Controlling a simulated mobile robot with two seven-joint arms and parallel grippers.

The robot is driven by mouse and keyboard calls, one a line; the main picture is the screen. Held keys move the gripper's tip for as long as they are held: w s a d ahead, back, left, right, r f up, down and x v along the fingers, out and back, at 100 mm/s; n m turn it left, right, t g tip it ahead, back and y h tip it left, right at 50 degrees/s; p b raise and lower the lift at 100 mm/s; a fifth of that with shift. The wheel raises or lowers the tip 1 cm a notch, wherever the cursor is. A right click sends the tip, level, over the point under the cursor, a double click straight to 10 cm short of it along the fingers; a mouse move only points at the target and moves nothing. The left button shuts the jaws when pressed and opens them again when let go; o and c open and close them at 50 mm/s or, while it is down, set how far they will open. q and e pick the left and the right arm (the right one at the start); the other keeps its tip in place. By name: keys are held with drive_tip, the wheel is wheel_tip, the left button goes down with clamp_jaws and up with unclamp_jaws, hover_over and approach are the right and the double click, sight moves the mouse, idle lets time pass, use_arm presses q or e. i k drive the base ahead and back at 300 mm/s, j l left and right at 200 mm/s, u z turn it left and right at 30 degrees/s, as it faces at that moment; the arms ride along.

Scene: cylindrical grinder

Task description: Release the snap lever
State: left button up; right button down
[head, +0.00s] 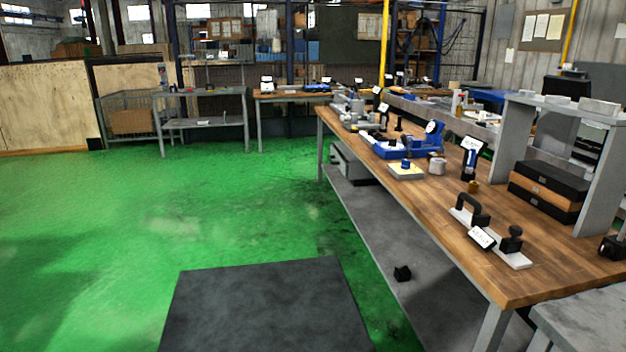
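A blue bench gauge (400,151) with a round white dial (432,127) stands on the wooden workbench (452,188), right of centre. It looks like a snap gauge, but its lever is too small to make out or to tell its position. A smaller blue and black device (470,160) stands upright nearer to me, to its right. Neither of my grippers is in view, and nothing is seen touching these things.
A light plate with black handles (490,240) lies near the bench's front end. Black and brown boxes (548,190) sit under a grey riser (603,165). Green floor (210,220) left of the bench is open; a dark mat (265,305) lies there.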

sight(403, 137)
drive_tip(key=i+l, duration=0.1)
drive_tip(key=i, duration=3.35)
drive_tip(key=j+u, duration=0.05)
drive_tip(key=j, duration=0.05)
